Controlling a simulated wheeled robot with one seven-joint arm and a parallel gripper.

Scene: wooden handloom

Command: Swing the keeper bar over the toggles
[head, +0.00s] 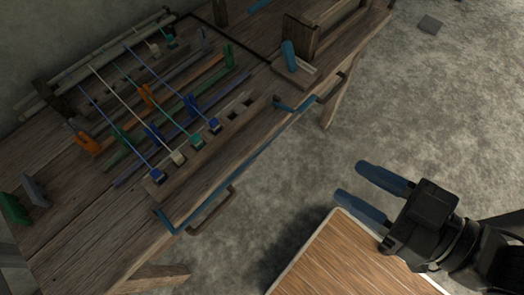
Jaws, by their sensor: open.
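The keeper bar appears to be the long blue bar (232,178) with a bent arm at each end. It hangs along the front edge of the loom bench, on the near side of the slotted wooden rail. The toggles are small blocks at the cord ends: a blue one (156,175), a cream one (178,158), a teal one (197,142) and another blue one (214,125). They sit in a row behind the bar, which is not over them. My gripper (348,180) has two blue fingers apart, empty, over the floor right of the bench.
The slotted rail (170,195) lies between toggles and bar. Dark handles (212,212) stick out from the bench front. Orange, green and blue pieces stand among the cords. A wooden block (300,35) stands farther back. A wood-topped surface (340,262) lies below my gripper.

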